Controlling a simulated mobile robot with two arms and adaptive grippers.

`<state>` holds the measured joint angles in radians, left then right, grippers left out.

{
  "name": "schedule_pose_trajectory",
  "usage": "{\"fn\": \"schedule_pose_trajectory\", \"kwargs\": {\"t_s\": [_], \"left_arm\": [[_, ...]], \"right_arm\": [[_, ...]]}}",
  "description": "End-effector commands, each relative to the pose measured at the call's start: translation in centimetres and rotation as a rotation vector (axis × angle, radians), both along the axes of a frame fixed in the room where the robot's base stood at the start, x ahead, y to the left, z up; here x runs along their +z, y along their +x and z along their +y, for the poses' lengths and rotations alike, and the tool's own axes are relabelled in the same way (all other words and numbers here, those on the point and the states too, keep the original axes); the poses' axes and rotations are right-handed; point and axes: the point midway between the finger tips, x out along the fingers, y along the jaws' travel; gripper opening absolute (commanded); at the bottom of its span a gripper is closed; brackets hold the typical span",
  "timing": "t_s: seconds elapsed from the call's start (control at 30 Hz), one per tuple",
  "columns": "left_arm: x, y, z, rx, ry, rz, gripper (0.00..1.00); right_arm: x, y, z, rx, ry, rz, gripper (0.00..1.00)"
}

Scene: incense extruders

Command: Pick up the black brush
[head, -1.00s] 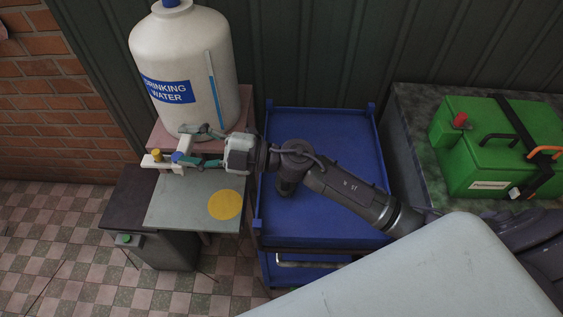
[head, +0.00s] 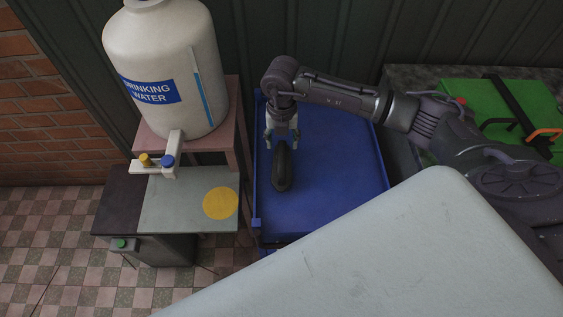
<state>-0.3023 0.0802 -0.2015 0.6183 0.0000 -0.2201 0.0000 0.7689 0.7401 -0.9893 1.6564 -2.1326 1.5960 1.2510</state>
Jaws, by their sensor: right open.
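The black brush (head: 282,172) lies on the blue cart top (head: 340,195), its long side running up and down in the head view. My right gripper (head: 281,143) is open and points down at the brush's far end. Its two fingers show on either side of that end. I cannot tell whether they touch the brush. My left gripper is not in view.
A white water tank (head: 172,50) on a pink stand has a tap with blue and yellow knobs (head: 160,163). A grey table with a yellow disc (head: 221,203) stands left of the cart. A green box (head: 470,110) is at the right.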

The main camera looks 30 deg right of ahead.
Motion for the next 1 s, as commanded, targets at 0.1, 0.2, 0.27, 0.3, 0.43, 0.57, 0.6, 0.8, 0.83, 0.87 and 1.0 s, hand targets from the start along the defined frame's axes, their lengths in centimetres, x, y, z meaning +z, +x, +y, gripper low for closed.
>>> {"fn": "schedule_pose_trajectory", "kwargs": {"t_s": [0.1,0.2,0.27,0.3,0.43,0.57,0.6,0.8,0.83,0.87,1.0], "left_arm": [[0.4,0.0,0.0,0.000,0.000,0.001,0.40],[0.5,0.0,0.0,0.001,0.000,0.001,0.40],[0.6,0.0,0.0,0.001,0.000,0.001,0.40],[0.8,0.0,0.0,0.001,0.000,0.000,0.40],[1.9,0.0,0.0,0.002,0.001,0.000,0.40],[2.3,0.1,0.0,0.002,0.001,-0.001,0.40],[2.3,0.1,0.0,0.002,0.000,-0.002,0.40],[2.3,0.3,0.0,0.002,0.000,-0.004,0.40],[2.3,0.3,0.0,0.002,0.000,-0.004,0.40],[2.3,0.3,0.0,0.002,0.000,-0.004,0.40],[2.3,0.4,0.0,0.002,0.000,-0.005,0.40]], "right_arm": [[-1.7,-0.1,0.1,0.000,0.001,0.003,0.56],[-2.5,0.0,0.1,0.000,0.002,0.000,0.56],[-2.8,0.0,0.1,0.001,0.002,0.000,0.56],[-3.0,-0.1,0.1,0.001,0.002,0.001,0.56],[-4.7,-0.5,0.3,0.002,0.002,0.004,0.56],[-6.7,-0.5,0.4,0.000,0.003,0.002,0.56],[-7.2,-0.5,0.3,0.001,0.003,0.002,0.56],[-7.9,-0.5,0.3,0.002,0.003,-0.001,0.56],[-7.9,-0.5,0.3,0.002,0.004,-0.001,0.56],[-7.9,-0.5,0.3,0.002,0.003,-0.001,0.56],[-7.9,-0.5,0.3,0.002,0.003,-0.001,0.43]]}}
